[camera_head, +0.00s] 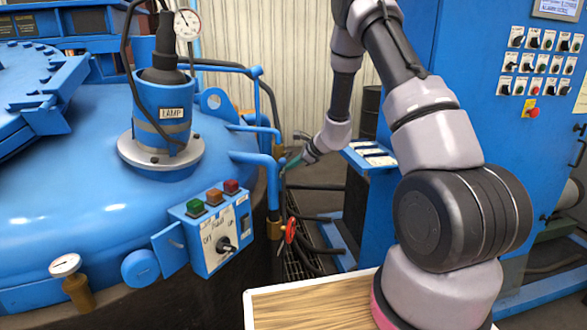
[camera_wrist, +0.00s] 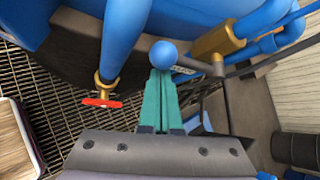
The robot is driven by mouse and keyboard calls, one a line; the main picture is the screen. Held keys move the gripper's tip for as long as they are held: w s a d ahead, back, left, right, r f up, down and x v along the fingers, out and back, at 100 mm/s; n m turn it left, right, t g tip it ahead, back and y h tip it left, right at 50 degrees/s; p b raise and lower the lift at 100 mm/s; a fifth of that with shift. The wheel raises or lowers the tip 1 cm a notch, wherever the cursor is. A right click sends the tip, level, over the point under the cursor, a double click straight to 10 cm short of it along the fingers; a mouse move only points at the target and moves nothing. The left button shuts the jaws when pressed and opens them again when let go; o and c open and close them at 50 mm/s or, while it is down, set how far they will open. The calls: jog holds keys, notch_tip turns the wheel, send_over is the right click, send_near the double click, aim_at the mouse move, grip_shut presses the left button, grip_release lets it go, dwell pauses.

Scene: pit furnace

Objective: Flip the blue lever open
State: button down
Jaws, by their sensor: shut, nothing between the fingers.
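In the wrist view, a blue ball knob (camera_wrist: 164,54) sits at the end of a thin grey lever rod (camera_wrist: 196,65). The rod runs right to a stem beneath a brass valve body (camera_wrist: 216,42) on a blue pipe. My gripper (camera_wrist: 161,74) has teal fingers held together, with nothing between them. Their tips are right at the knob's lower edge in the picture; I cannot tell whether they touch it. In the head view, my gripper (camera_head: 288,165) is beside the blue pipes at the vessel's right side. The lever is too small to make out there.
A red valve handle (camera_head: 291,229) hangs on a pipe below my gripper; it also shows in the wrist view (camera_wrist: 101,102). A control box (camera_head: 212,228) is on the blue vessel (camera_head: 85,190). A blue cabinet (camera_head: 500,110) stands right. Floor grating (camera_wrist: 35,80) lies below.

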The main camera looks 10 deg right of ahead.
jog(key=shift+r+m+g, duration=0.4)
jog(key=shift+r+g, duration=0.2)
jog(key=shift+r, duration=0.05)
dwell(0.4)
jog(key=w+d+r+m+g+y, duration=0.3)
jog(key=w+r+m+g+y, duration=0.3)
jog(key=r+g, duration=0.2)
jog(key=shift+w+d+g, duration=0.15)
jog(key=shift+w+g, duration=0.15)
jog(key=shift+g, duration=0.2)
dwell(0.6)
jog(key=shift+w+d, duration=0.1)
jog(key=shift+w, duration=0.05)
dwell(0.4)
